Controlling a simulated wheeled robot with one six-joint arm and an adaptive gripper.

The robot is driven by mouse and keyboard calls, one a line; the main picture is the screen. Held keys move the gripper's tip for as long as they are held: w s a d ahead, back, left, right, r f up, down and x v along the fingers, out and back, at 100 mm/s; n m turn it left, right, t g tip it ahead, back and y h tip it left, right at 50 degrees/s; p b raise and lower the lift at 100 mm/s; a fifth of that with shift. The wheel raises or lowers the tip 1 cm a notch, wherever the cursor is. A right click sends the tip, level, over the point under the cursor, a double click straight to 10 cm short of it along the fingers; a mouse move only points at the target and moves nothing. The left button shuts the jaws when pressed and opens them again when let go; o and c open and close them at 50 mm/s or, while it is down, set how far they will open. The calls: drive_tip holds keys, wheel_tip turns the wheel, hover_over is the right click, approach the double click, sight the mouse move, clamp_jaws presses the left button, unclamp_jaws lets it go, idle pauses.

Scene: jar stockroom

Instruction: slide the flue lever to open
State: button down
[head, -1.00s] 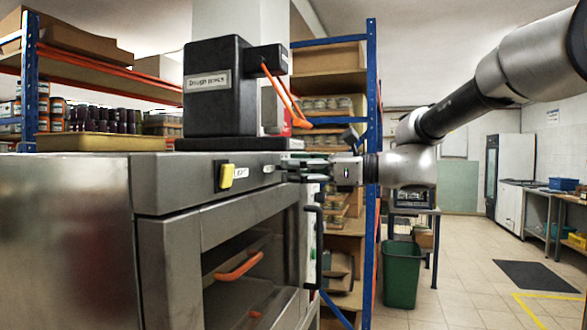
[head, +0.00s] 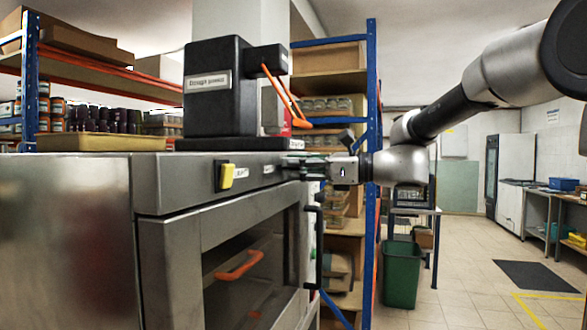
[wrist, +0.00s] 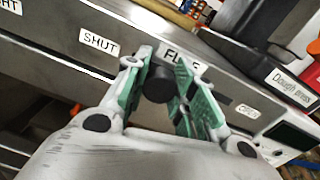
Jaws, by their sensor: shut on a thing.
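The flue lever's dark round knob (wrist: 158,84) shows in the wrist view on the oven's steel front strip. My gripper (wrist: 163,68) is shut on it, with a green-padded finger on either side. The knob is below the FLUE label (wrist: 181,58), between the SHUT label (wrist: 100,42) on the left and the OPEN label (wrist: 247,111) on the right. In the head view my gripper (head: 303,166) meets the far end of the oven's front strip (head: 192,180), and its fingers hide the knob there.
A yellow switch (head: 228,177) sits on the same strip. Below is the glass oven door with a black upright handle (head: 311,248). A black dough press (head: 220,92) with an orange lever stands on the oven. Shelving rises behind; a green bin (head: 401,275) stands on the floor.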

drive_tip(key=w+d, duration=0.3)
drive_tip(key=w, duration=0.6)
drive_tip(key=shift+w+d, duration=0.25)
drive_tip(key=shift+r, duration=0.1)
drive_tip(key=c, duration=1.1)
unclamp_jaws()
drive_tip(key=shift+w, duration=0.15)
drive_tip(key=shift+d, duration=0.1)
drive_tip(key=v, duration=1.2)
